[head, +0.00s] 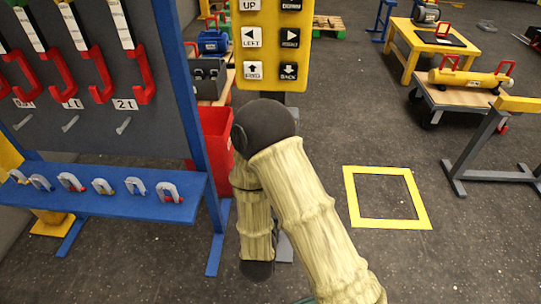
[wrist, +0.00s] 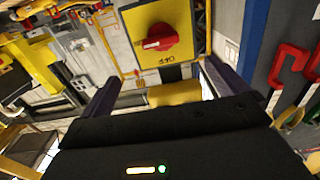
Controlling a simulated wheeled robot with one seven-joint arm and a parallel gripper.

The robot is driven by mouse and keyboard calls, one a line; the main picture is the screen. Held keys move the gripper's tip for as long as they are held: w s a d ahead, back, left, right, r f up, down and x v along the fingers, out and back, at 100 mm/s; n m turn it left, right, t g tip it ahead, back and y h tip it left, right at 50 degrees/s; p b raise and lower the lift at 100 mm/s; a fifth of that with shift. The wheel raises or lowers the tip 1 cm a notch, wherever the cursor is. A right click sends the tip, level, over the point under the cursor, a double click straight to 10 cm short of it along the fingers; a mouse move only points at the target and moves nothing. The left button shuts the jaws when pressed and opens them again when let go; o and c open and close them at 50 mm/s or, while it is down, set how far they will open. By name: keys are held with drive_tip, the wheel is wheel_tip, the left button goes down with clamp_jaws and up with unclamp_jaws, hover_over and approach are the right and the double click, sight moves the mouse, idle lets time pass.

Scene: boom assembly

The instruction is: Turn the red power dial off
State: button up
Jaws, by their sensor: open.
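The red power dial (wrist: 158,40) shows in the wrist view on a yellow plate (wrist: 180,22) fixed to a grey panel. The dial's grip bar lies nearly level in the picture, with a pale mark at its left end. Dark lettering sits below the dial; I cannot read it surely. My gripper (wrist: 160,74) is open and empty, its two dark fingers spread left and right below the dial, apart from it. In the head view my arm hides the gripper, and I cannot make out the dial.
A yellow button box (head: 270,45) hangs ahead. A blue-framed rack (head: 185,110) with red hooks and a shackle shelf (head: 100,190) stands at left. A red bin (head: 215,135) is behind my arm. A yellow floor square (head: 418,200) lies on open floor at right.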

drive_tip(key=w+b, duration=0.7)
drive_tip(key=w, duration=0.8)
drive_tip(key=shift+w+d, duration=0.25)
drive_tip(key=shift+d, duration=0.1)
drive_tip(key=shift+r, duration=0.1)
drive_tip(key=c, duration=1)
